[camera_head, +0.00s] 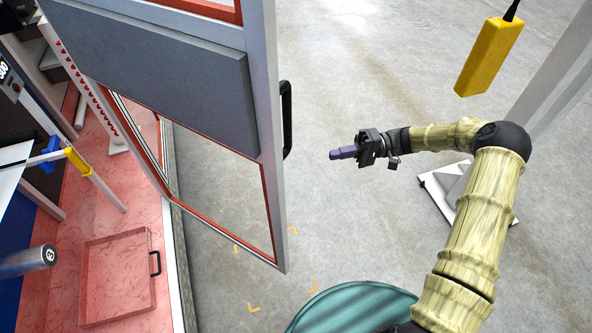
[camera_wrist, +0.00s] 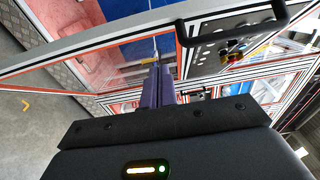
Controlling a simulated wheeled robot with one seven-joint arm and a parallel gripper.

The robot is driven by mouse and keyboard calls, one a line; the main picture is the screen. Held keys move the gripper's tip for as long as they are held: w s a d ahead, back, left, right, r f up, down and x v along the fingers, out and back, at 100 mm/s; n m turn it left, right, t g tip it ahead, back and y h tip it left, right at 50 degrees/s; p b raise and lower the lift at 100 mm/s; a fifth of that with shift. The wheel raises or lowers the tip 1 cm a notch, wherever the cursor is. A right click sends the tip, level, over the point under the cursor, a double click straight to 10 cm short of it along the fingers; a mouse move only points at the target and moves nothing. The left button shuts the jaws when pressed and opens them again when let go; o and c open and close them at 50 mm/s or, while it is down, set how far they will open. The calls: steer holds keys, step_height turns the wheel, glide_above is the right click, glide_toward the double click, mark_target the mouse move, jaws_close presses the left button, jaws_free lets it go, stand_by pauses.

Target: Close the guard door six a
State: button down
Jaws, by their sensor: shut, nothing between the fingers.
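The guard door (camera_head: 268,120) stands swung open at the left of the head view. It has a pale metal frame with red edging, a grey panel (camera_head: 165,75) and a clear lower pane. Its black handle (camera_head: 287,120) is on the outer upright. My gripper (camera_head: 333,155) is shut and empty, to the right of the handle and apart from it, with its purple fingers pointing left. In the wrist view the purple fingers (camera_wrist: 158,80) are together in front of the door, and the black handle (camera_wrist: 235,28) is above and to the right of them.
A yellow pendant (camera_head: 488,55) hangs at the upper right near a pale post (camera_head: 550,85). A teal round top (camera_head: 350,308) is at the bottom. Inside the enclosure lies a red tray (camera_head: 118,275).

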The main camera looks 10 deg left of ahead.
steer(key=shift+a+r, duration=0.1)
steer(key=s+d+p+x, duration=0.1)
steer(key=p+x, duration=0.5)
steer(key=x, duration=0.6)
steer(key=shift+s+a, duration=0.2)
steer(key=shift+s, duration=0.7)
steer(key=shift+s, duration=0.1)
